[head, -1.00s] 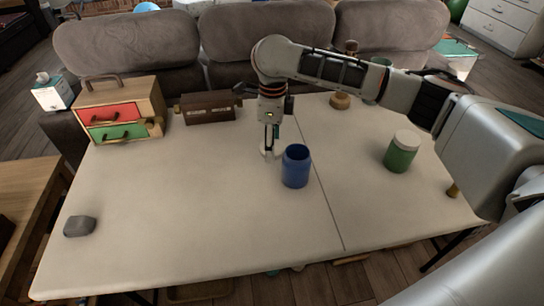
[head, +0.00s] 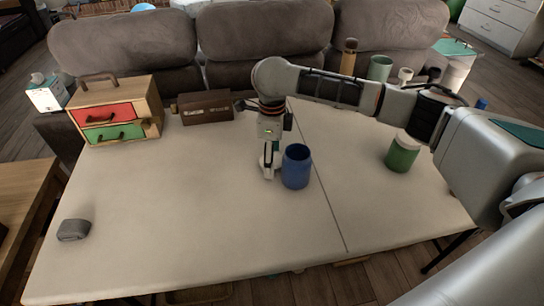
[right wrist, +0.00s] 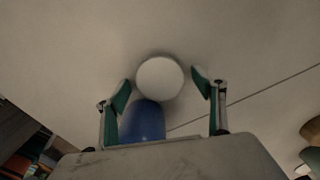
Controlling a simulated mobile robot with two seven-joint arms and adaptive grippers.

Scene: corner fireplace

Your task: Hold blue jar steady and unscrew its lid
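The blue jar (head: 295,168) stands upright on the table, and its top looks open, with no lid on it. My right gripper (head: 268,172) points down just left of the jar, close beside it. In the right wrist view a round white lid (right wrist: 160,77) lies on the table between the open fingers of my right gripper (right wrist: 162,90), with a gap on each side. The blue jar also shows there (right wrist: 142,122), next to the lid and partly hidden by the gripper body. My left gripper is not in view.
A green jar with a white lid (head: 402,155) stands to the right. A drawer box (head: 120,112) and a brown box (head: 206,107) stand at the back left. A grey object (head: 73,230) lies near the front left. The table's front middle is clear.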

